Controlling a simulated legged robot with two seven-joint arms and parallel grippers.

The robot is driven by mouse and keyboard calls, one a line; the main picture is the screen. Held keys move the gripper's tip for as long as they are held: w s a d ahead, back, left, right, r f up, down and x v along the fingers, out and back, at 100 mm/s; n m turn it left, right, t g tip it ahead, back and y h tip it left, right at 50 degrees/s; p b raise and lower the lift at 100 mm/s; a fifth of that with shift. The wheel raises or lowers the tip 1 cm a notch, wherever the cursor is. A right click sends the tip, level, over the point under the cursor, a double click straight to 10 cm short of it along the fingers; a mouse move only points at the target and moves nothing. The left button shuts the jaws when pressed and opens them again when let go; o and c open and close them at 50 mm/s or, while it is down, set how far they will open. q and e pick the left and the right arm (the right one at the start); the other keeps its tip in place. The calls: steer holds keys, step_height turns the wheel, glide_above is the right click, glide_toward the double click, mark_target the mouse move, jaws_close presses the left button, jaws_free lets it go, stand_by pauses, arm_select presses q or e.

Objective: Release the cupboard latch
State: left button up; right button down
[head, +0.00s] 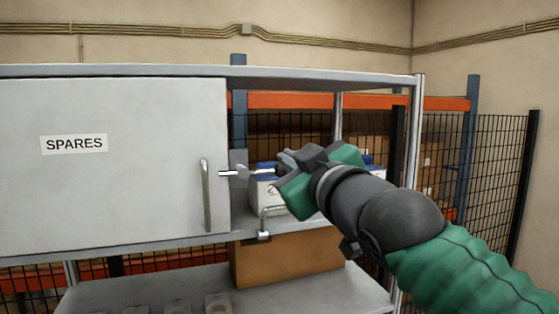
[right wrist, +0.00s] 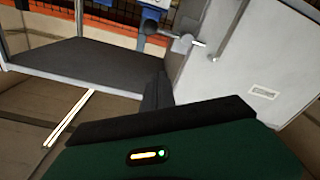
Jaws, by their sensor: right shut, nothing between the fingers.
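The cupboard door (head: 130,150) is pale grey, with a SPARES label (head: 74,144) and a vertical bar handle (head: 206,195). In the right wrist view the latch (right wrist: 198,43) is at the upper right, beside the door (right wrist: 240,65). My left gripper is out of view.
A white box with a blue lid (head: 265,191) stands on the shelf behind my gripper. A bent metal piece (head: 264,236) sits at the shelf's front edge. A cardboard box (head: 290,259) is below. A frame post (head: 412,180) rises behind my right arm.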

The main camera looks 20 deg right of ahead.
mark_target(279, 164)
steer(key=w+d+f+p, duration=0.1)
steer(key=w+f+p, duration=0.2)
steer(key=w+p, duration=0.6)
steer(key=w, duration=0.2)
steer(key=shift+w, duration=0.35)
steer(key=shift+s+d, duration=0.1)
steer(key=shift+d, duration=0.05)
steer(key=shift+d, duration=0.1)
